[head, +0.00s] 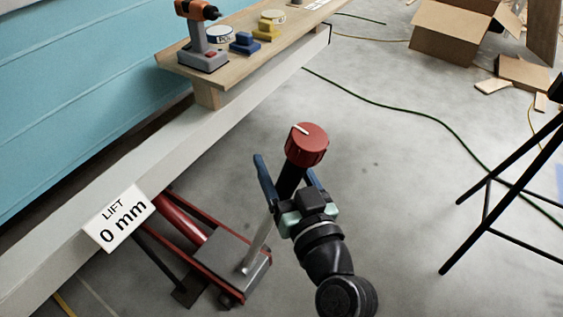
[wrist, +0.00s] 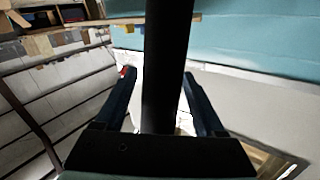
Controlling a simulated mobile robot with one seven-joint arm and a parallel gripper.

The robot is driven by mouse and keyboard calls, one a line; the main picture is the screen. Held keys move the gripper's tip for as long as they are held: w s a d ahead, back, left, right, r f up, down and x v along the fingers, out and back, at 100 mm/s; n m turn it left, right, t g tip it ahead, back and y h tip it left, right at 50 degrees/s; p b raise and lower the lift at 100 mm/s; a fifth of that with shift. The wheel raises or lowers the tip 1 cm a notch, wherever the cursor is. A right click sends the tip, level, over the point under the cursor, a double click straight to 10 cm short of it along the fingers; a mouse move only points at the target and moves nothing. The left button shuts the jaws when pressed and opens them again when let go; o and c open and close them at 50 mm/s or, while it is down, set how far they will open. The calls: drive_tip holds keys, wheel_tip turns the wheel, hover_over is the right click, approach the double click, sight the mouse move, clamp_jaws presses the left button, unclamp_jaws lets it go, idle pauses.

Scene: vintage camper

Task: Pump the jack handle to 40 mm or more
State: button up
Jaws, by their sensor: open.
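The red floor jack (head: 230,262) stands on the floor under the pale beam, lower left of the head view. Its handle has a silver rod (head: 258,246), a black grip (head: 289,181) and a red knob (head: 307,146) with a white mark, tilted up and right. My gripper (head: 284,168) is open, with its blue fingers on either side of the black grip. In the wrist view the black handle (wrist: 165,60) runs upright between the two fingers, with gaps at both sides. A white sign (head: 119,218) on the beam reads "LIFT 0 mm".
A wooden shelf (head: 240,72) with an orange-black drill (head: 202,45) and small blue and yellow items runs along the teal camper wall (head: 70,90). A black tripod-like stand (head: 500,185) is at right. Cardboard boxes (head: 452,30) lie at back right. Open floor surrounds the handle's right side.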

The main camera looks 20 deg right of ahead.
clamp_jaws()
idle(1.3)
